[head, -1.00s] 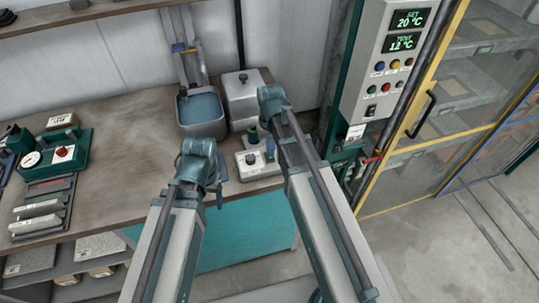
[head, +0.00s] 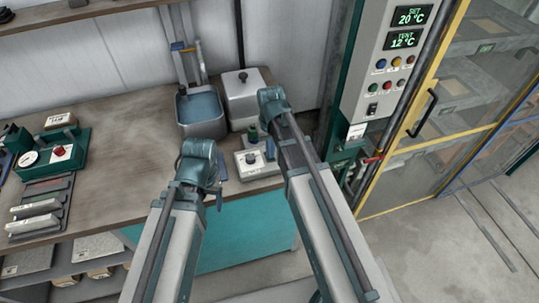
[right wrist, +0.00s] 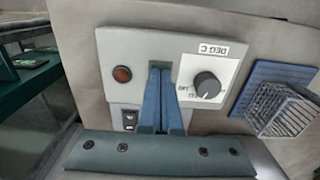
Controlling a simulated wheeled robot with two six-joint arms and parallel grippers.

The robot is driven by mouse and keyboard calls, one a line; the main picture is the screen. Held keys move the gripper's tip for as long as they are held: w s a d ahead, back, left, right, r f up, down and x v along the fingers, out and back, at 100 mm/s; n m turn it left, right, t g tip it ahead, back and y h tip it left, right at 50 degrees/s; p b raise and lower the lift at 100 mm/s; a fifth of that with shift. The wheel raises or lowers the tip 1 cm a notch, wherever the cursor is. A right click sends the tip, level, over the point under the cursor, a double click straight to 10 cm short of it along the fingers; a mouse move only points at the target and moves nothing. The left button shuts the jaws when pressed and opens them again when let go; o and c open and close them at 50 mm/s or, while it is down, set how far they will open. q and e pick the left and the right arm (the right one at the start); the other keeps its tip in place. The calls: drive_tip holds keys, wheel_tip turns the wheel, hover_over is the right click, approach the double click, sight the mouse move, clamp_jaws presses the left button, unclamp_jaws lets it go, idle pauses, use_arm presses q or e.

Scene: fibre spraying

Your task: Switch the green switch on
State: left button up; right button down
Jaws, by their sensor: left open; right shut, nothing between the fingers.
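A pale control box (head: 258,158) sits on the bench near its right end. In the right wrist view the box (right wrist: 118,48) carries an orange-red round lamp or button (right wrist: 122,74), a dark rocker switch (right wrist: 129,119) and a black knob (right wrist: 207,85) on a "DEG C" plate. I cannot make out green on the rocker. A green round button (head: 374,87) and a black rocker (head: 373,109) show on the wall panel. My right gripper (right wrist: 162,70) is shut and empty, over the box between rocker and knob; contact is unclear. My left gripper (head: 220,188) is open and empty by the bench's front edge.
A grey tub of blue water (head: 202,108) and a lidded metal box (head: 246,96) stand behind the control box. A wire basket (right wrist: 286,110) lies beside it in the wrist view. A yellow-framed door (head: 420,150) is at the right. The bench's left-middle (head: 115,145) is clear.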

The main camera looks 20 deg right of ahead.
drive_tip(key=shift+f, duration=0.2)
drive_tip(key=shift+r, duration=0.1)
wheel_tip(320, 180, up, 7)
drive_tip(key=p, duration=0.7)
drive_tip(key=shift+s+a, duration=0.1)
drive_tip(key=s+a+f+n+h+b, duration=0.1)
drive_tip(key=s+a+f+n+b, duration=0.1)
drive_tip(key=s+a, duration=0.8)
drive_tip(key=s+n, duration=0.1)
drive_tip(key=s, duration=0.3)
drive_tip(key=shift+a, duration=0.15)
idle(0.4)
